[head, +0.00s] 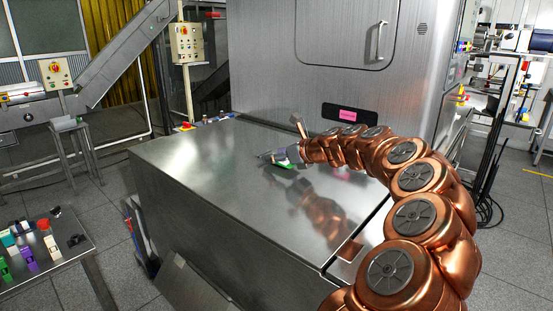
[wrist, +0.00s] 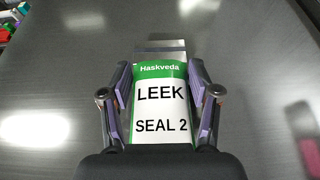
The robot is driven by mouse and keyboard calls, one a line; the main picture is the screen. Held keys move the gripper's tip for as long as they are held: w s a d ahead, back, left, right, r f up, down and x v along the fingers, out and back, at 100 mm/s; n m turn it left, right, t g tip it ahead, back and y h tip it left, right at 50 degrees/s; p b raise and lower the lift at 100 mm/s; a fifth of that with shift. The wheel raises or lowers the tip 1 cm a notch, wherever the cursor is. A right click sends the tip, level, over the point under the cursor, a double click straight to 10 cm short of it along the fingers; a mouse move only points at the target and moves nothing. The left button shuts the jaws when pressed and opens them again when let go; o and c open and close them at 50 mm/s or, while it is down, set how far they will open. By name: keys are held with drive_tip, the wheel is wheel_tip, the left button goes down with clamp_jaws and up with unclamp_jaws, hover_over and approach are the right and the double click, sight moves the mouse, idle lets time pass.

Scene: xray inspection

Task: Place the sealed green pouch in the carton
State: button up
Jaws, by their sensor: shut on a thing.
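The green pouch (wrist: 160,118) has a white label reading "Haskveda LEEK SEAL 2" and fills the middle of the wrist view. My gripper (wrist: 160,76) is shut on it, with a purple-padded finger against each side. In the head view my gripper (head: 279,157) is low over the steel table, with a bit of the pouch (head: 286,166) showing green beneath it. I cannot tell whether the pouch touches the table. A grey, shiny strip shows just beyond the pouch's far end in the wrist view. I cannot make out a carton in either view.
The steel table (head: 190,165) is mostly clear. A small table (head: 75,248) at the left holds several coloured items.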

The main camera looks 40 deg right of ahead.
drive_tip(key=shift+f, duration=0.25)
drive_tip(key=o, duration=1.2)
drive_tip(key=shift+c, duration=0.2)
